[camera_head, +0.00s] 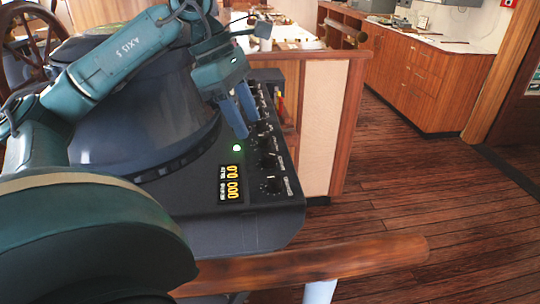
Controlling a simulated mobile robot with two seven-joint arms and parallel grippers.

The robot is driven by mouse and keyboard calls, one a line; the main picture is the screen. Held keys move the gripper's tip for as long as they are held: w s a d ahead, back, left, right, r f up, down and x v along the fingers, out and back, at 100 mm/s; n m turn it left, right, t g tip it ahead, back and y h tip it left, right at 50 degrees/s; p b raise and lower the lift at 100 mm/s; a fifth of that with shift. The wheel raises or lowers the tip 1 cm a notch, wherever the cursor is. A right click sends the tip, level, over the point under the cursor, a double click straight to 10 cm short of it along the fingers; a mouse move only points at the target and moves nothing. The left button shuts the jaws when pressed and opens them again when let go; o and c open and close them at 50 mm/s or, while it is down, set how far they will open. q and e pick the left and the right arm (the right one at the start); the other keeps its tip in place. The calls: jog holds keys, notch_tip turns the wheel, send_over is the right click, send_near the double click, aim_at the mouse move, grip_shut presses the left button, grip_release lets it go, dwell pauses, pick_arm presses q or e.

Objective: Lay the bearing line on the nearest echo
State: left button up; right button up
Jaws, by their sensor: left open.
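The radar console (215,222) stands in front of me, with a dark round display (120,125) largely covered by my left arm. No echo or bearing line can be made out on the part that shows. A row of black knobs (270,186) runs along the console's right side. A small yellow digital readout (230,184) sits left of the nearest knob, with a lit green lamp (237,148) beyond it. My left gripper (241,122) is open, its blue fingers pointing down over the knob row. It hides some of the far knobs, and contact cannot be told. My right gripper is out of view.
A wooden handrail (330,262) crosses in front of the console. A wood-edged partition (325,125) stands just right of it. A ship's wheel (30,45) is at the far left. Wooden cabinets (425,82) line the back right. The plank floor (430,200) at right is clear.

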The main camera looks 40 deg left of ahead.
aim_at(274, 177)
pick_arm(q)
jog(key=b+x, duration=0.1)
jog(key=x, duration=1.2)
jog(key=shift+w+a, duration=0.1)
jog(key=shift+w, duration=0.05)
jog(key=shift+c, duration=0.2)
